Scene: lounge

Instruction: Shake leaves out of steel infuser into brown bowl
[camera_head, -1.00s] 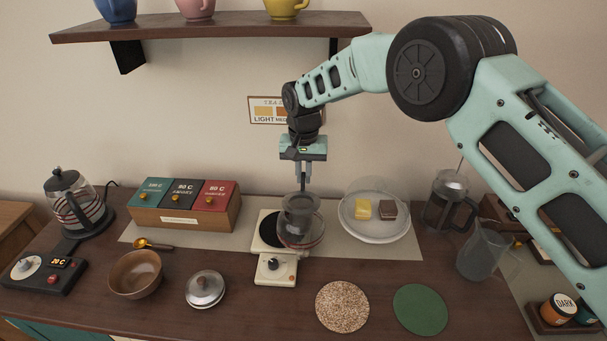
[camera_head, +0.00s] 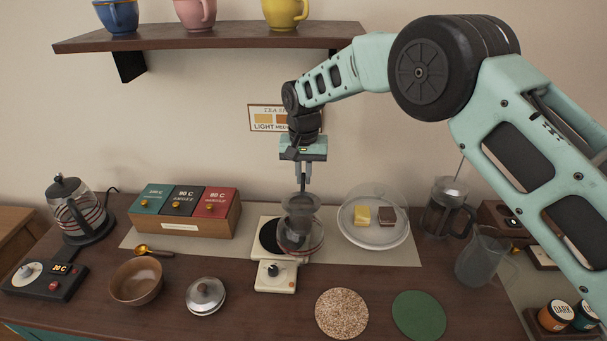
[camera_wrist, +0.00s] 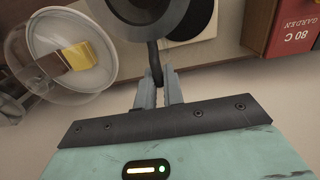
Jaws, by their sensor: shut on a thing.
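The steel infuser (camera_head: 300,206) is a dark grey cup with an upright handle. My gripper (camera_head: 303,182) is shut on that handle from above; the wrist view shows the fingers (camera_wrist: 159,88) closed around the dark handle (camera_wrist: 154,62), with part of the infuser (camera_wrist: 150,8) at the top edge. The infuser is upright, over or partly in the mouth of a round glass pot (camera_head: 302,247); I cannot tell how deep. Its contents are hidden. The brown bowl (camera_head: 136,282) stands at the front left, apart from my gripper, and looks empty.
The pot stands by a cream scale (camera_head: 274,277). A steel lid (camera_head: 205,296), a spoon (camera_head: 153,252) and tea boxes (camera_head: 186,212) lie to the left. A glass-domed plate (camera_head: 374,235), French press (camera_head: 446,212) and glass jug (camera_head: 480,258) stand right. A shelf (camera_head: 210,36) hangs above.

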